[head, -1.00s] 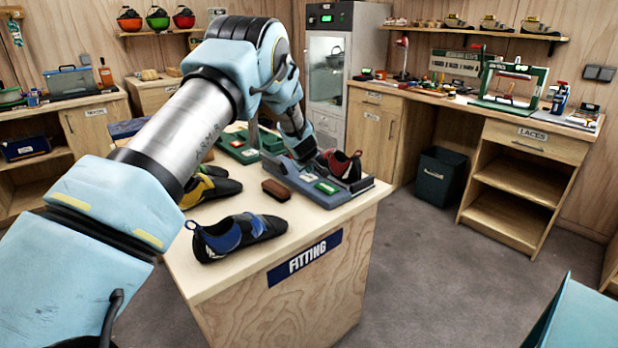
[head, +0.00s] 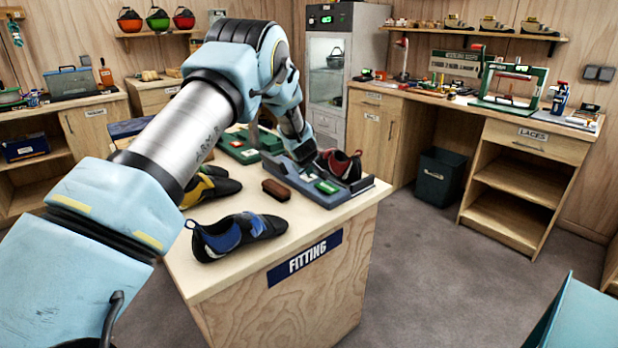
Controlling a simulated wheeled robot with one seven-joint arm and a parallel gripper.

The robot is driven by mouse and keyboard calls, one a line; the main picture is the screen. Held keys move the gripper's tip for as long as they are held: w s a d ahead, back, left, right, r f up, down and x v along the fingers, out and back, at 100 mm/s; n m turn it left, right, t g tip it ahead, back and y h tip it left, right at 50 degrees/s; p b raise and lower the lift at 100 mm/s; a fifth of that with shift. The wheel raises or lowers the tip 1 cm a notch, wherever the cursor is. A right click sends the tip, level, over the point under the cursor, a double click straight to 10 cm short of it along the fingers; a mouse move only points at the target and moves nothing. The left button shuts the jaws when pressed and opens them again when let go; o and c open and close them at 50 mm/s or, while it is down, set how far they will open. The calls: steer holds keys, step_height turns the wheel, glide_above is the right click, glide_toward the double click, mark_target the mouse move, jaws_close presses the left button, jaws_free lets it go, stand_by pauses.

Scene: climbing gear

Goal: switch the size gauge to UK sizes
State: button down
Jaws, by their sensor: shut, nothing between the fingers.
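The size gauge (head: 350,198) is a grey-blue device on the fitting table, with a dark and red shoe (head: 341,165) at its far side and a green-and-white label (head: 327,187) on it. My gripper (head: 304,153) points down over the gauge's left part, left of the shoe. It is shut with nothing in it. Its fingertips are small and dark here, so I cannot tell whether they touch the gauge. The size switch and its setting are too small to make out.
The fitting table (head: 243,277) also holds a blue shoe (head: 236,236), a yellow-black shoe (head: 208,187), a brown block (head: 276,190) and a green case (head: 237,148) behind. Open floor lies to the right, before the laces bench (head: 535,141).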

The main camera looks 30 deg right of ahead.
mark_target(309, 178)
steer(key=shift+f, duration=0.15)
steer(key=shift+r+p, duration=0.45)
steer(key=shift+r, duration=0.15)
step_height(309, 178, up, 6)
steer(key=p, duration=0.5)
stand_by(0.5)
